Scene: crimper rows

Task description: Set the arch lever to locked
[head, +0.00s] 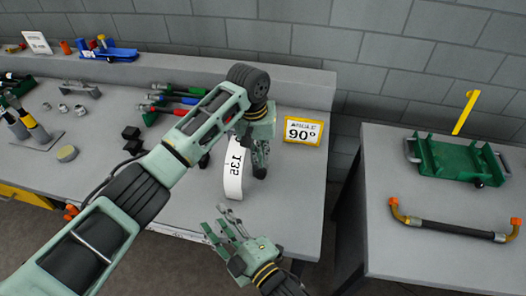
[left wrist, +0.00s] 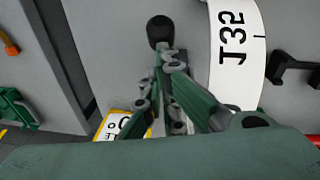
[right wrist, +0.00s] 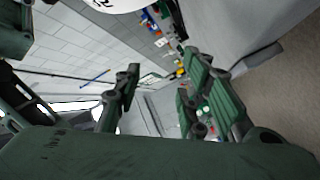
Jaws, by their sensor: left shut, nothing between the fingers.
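The arch (head: 232,178) is a white curved strip with dark characters, standing on the grey bench; it also shows in the left wrist view (left wrist: 236,55). A dark round knob (left wrist: 160,30) shows beside the arch and just beyond my left fingertips; it looks like the lever's end. I cannot tell whether the fingers touch it, and the rest of the lever is hidden. My left gripper (head: 262,160) is shut and empty, pointing down beside the arch. My right gripper (head: 218,232) is open and empty in front of the bench's front edge; its fingers stand apart in the right wrist view (right wrist: 160,85).
A yellow-framed sign (head: 303,130) reading 90° stands behind the arch. Green and red handled tools (head: 170,106) and black blocks (head: 132,138) lie to the left. A second table at right holds a green tray (head: 455,158) and a dark hose (head: 450,228).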

